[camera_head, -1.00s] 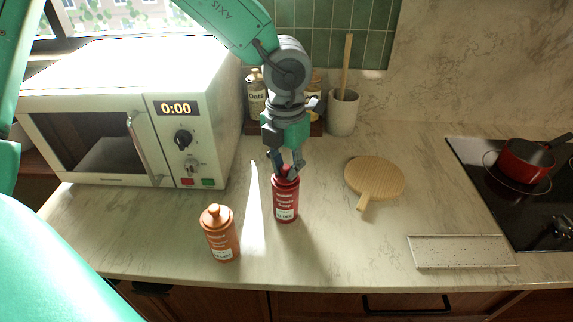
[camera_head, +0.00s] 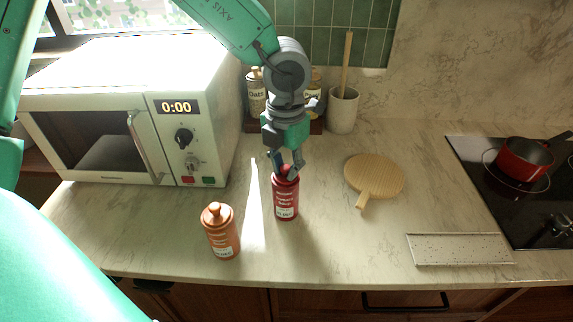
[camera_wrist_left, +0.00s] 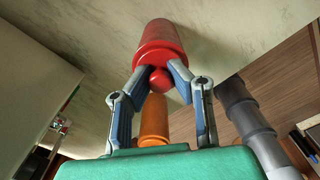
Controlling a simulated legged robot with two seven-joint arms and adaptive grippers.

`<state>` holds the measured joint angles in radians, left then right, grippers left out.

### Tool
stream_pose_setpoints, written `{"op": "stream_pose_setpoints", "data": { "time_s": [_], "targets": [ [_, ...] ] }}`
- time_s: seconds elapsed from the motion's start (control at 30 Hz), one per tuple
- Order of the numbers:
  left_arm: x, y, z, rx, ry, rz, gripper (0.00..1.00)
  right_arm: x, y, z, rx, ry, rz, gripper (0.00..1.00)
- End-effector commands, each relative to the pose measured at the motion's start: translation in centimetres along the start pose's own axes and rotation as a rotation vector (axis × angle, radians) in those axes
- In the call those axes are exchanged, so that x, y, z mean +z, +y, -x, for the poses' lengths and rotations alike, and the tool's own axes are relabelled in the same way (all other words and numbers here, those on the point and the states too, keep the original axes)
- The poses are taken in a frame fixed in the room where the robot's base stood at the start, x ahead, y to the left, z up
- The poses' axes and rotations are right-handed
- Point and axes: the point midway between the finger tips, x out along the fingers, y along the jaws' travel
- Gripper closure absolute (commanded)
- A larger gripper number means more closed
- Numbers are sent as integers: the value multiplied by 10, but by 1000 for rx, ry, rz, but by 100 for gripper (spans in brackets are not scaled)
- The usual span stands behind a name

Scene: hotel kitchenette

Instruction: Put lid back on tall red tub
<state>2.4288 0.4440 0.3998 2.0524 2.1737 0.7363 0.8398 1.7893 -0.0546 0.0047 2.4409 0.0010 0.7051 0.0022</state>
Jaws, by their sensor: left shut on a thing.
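The tall red tub (camera_head: 286,201) stands upright on the counter in the head view, with a pale label on its front. A red lid with a round knob (camera_head: 285,169) is at its top. My left gripper (camera_head: 286,166) reaches down from above and is shut on the lid's knob. In the left wrist view the fingers (camera_wrist_left: 160,77) close around the red knob, with the red tub (camera_wrist_left: 160,40) beyond. The lid appears to be on the tub's mouth; whether it is fully seated I cannot tell. My right gripper is not in view.
An orange lidded tub (camera_head: 221,232) stands just left and nearer. A microwave (camera_head: 130,120) fills the left. A round wooden board (camera_head: 374,177) lies right, with a speckled tray (camera_head: 459,249) and a hob with a red pan (camera_head: 525,160) beyond. Jars and a utensil pot (camera_head: 343,112) stand behind.

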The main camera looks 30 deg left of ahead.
Motion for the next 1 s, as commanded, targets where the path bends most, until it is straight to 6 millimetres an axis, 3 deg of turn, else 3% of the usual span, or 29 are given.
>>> {"op": "stream_pose_setpoints", "data": {
  "time_s": [1.0],
  "targets": [
    [0,0,-1,-1,0,1,96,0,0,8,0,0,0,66]
  ]
}}
